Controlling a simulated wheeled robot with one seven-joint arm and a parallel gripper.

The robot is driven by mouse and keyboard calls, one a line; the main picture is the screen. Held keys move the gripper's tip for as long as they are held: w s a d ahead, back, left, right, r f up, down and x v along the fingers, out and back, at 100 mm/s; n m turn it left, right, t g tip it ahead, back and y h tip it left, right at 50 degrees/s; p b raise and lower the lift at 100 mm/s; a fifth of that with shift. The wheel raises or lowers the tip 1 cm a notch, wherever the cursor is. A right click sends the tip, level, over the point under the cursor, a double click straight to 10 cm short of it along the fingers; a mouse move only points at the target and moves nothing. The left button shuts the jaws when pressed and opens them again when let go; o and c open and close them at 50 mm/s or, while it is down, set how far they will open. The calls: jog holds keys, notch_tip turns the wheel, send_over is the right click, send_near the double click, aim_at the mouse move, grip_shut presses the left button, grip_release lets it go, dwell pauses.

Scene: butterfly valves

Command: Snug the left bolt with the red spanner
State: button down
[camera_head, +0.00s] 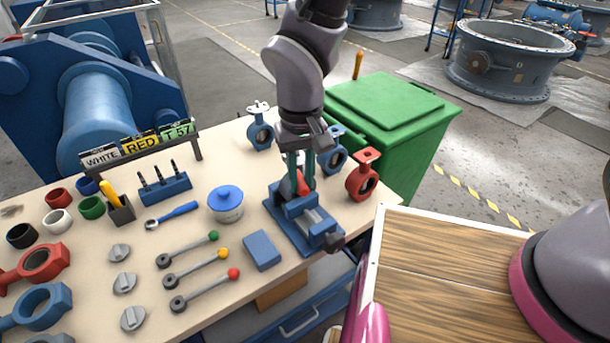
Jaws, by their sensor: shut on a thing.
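My gripper (299,172) points down over the blue vise (302,221) at the bench's right end. Its fingers are shut on a red part (302,186), mostly hidden by the fingers and the arm. The red part sits at or just above the vise jaws; I cannot tell whether it touches them. No bolt can be made out, as the gripper covers that spot. No red spanner can be clearly recognised; a grey lever with a red knob (205,291) lies at the bench's front, and a blue-handled wrench (171,215) lies farther back.
Yellow-knob (196,268) and green-knob (187,250) levers, a blue block (262,251) and a blue-lidded pot (225,204) lie left of the vise. A red valve (362,176) and blue valves (333,152) stand close to the gripper. A green bin (393,105) is behind.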

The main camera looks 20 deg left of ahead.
jog(key=shift+s+a+m, duration=0.3)
jog(key=shift+a+m, duration=0.3)
jog(key=shift+m, duration=0.15)
jog(key=shift+s+a+m, duration=0.3)
jog(key=shift+a+m, duration=0.3)
jog(key=shift+m, duration=0.1)
jog(key=shift+s+a+m, duration=0.3)
jog(key=shift+a+m, duration=0.3)
jog(key=shift+m, duration=0.15)
jog(key=shift+s+a+m, duration=0.15)
jog(key=shift+a+m, duration=0.35)
jog(key=shift+m, duration=0.1)
jog(key=shift+a, duration=0.15)
jog(key=shift+a+m, duration=0.45)
jog(key=shift+m, duration=0.15)
jog(key=shift+a+m, duration=0.55)
jog(key=shift+m, duration=0.05)
